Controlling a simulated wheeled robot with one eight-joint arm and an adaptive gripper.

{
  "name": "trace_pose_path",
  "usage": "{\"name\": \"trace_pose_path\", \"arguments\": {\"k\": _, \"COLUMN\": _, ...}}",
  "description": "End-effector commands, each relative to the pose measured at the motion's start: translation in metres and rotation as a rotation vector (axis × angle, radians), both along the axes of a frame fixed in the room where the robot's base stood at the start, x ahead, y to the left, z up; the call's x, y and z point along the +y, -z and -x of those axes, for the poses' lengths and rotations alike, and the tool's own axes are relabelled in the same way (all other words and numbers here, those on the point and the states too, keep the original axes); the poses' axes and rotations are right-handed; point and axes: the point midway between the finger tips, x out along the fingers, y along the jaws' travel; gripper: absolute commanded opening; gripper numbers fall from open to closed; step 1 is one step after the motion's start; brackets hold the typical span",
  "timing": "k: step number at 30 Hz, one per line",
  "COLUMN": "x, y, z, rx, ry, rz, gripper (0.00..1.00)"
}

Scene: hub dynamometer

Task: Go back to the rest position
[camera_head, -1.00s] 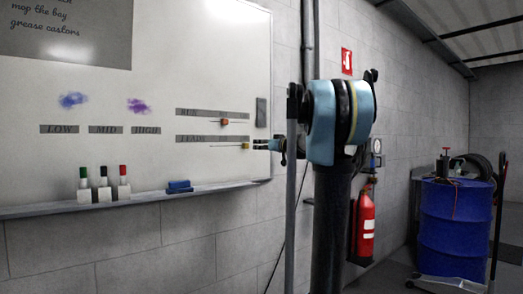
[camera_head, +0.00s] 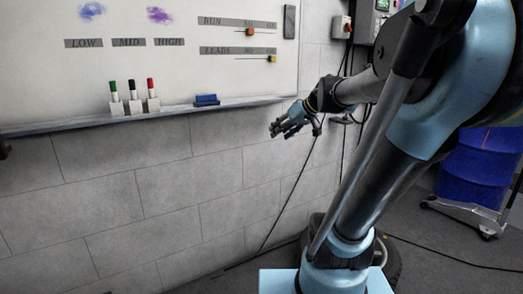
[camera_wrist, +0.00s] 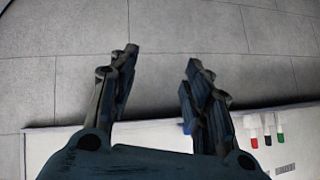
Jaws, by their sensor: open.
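My gripper (camera_head: 284,127) is at the end of my blue and black arm, in front of the grey block wall, just below the right end of the whiteboard's ledge. It is open and empty. In the wrist view my gripper (camera_wrist: 160,62) shows its two dark fingers spread apart, with only bare wall between their tips. Nothing touches the fingers that I can see. The whiteboard (camera_head: 140,70) hangs on the wall to the left of my gripper.
The ledge (camera_head: 60,127) bears several markers (camera_head: 133,103) and a blue eraser (camera_head: 206,100). Two sliders, one with a red knob (camera_head: 250,31) and one with a yellow knob (camera_head: 271,59), are on the board. A blue drum (camera_head: 478,165) stands at right. Cables cross the floor.

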Motion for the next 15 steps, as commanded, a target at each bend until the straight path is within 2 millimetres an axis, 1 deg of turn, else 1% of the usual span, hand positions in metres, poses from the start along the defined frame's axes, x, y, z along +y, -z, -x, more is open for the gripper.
{"name": "trace_pose_path", "arguments": {"k": 1, "x": -0.004, "y": 0.022, "z": 0.023, "rx": 0.053, "ry": 0.016, "rz": 0.029, "gripper": 0.45}}
{"name": "trace_pose_path", "arguments": {"k": 2, "x": -0.008, "y": 0.034, "z": 0.035, "rx": 0.086, "ry": 0.029, "rz": 0.048, "gripper": 0.45}}
{"name": "trace_pose_path", "arguments": {"k": 3, "x": -0.013, "y": 0.051, "z": 0.051, "rx": 0.13, "ry": 0.048, "rz": 0.075, "gripper": 0.45}}
{"name": "trace_pose_path", "arguments": {"k": 5, "x": -0.022, "y": 0.076, "z": 0.075, "rx": 0.193, "ry": 0.084, "rz": 0.115, "gripper": 0.45}}
{"name": "trace_pose_path", "arguments": {"k": 6, "x": -0.029, "y": 0.092, "z": 0.091, "rx": 0.233, "ry": 0.111, "rz": 0.144, "gripper": 0.45}}
{"name": "trace_pose_path", "arguments": {"k": 8, "x": -0.041, "y": 0.115, "z": 0.115, "rx": 0.292, "ry": 0.156, "rz": 0.187, "gripper": 0.45}}
{"name": "trace_pose_path", "arguments": {"k": 9, "x": -0.049, "y": 0.131, "z": 0.129, "rx": 0.327, "ry": 0.188, "rz": 0.218, "gripper": 0.45}}
{"name": "trace_pose_path", "arguments": {"k": 12, "x": -0.071, "y": 0.164, "z": 0.164, "rx": 0.407, "ry": 0.274, "rz": 0.29, "gripper": 0.45}}
{"name": "trace_pose_path", "arguments": {"k": 15, "x": -0.09, "y": 0.19, "z": 0.19, "rx": 0.461, "ry": 0.353, "rz": 0.351, "gripper": 0.45}}
